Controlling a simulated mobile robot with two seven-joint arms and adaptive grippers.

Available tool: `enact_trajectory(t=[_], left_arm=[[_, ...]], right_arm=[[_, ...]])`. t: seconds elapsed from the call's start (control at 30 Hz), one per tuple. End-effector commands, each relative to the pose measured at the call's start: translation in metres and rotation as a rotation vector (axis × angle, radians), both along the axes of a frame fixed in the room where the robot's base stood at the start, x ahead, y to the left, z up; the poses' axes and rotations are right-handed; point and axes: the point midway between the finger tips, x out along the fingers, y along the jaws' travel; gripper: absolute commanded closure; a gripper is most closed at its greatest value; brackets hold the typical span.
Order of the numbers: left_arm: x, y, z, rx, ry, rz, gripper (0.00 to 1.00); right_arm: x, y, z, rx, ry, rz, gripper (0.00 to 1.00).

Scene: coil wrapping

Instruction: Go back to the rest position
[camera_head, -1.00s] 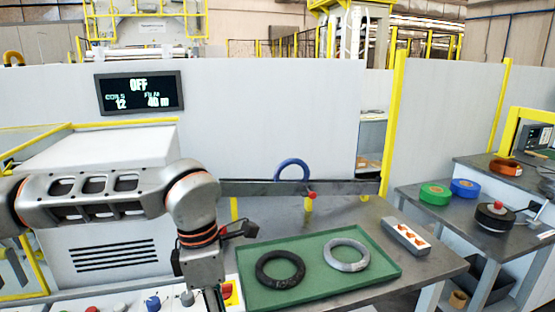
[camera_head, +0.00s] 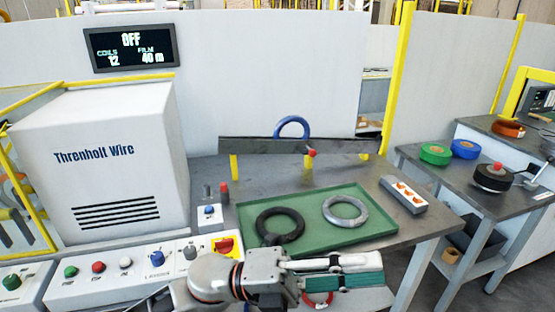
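My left gripper (camera_head: 372,270) is low in the picture, in front of the table's front edge, and points right. Grey and teal parts lie close together along its fingers; I cannot tell whether it is open or shut. No coil shows in it. A black coil (camera_head: 262,228) and a grey coil (camera_head: 327,214) lie in the green tray (camera_head: 312,240). A blue coil (camera_head: 291,121) stands upright at the grey rail behind the tray. My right gripper is not in view.
The control panel (camera_head: 75,290) is at lower left, beside the white Threnholt Wire machine (camera_head: 110,130). A grey block with orange marks (camera_head: 404,193) is right of the tray. Tape rolls, green (camera_head: 435,150) and blue (camera_head: 465,145), lie on the right bench. A red ring (camera_head: 318,300) shows below my gripper.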

Motion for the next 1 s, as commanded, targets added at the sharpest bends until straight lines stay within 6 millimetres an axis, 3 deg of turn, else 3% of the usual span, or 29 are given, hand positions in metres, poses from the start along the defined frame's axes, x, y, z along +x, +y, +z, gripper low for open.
enact_trajectory(t=[0.17, 0.27, 0.37, 0.5, 0.67, 0.8, 0.9, 1.0], left_arm=[[0.058, 0.032, -0.017, -0.155, 0.366, 0.218, 0.74], [0.090, 0.059, -0.045, -0.221, 0.572, 0.344, 0.74], [0.115, 0.093, -0.087, -0.274, 0.782, 0.474, 0.74], [0.130, 0.145, -0.165, -0.326, 1.076, 0.656, 0.74], [0.116, 0.203, -0.259, -0.357, 1.374, 0.843, 0.74], [0.080, 0.249, -0.336, -0.365, 1.608, 0.993, 0.74], [0.046, 0.278, -0.383, -0.364, 1.753, 1.088, 0.74], [0.015, 0.299, -0.417, -0.360, 1.866, 1.162, 0.74]], right_arm=[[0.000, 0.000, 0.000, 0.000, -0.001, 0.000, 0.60], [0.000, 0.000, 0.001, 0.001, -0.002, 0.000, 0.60], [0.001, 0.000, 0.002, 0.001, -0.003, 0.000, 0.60], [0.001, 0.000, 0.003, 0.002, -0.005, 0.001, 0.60], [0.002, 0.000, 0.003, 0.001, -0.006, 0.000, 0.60], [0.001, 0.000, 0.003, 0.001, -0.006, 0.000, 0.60], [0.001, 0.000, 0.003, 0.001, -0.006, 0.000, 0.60], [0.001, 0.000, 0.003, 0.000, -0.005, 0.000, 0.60]])
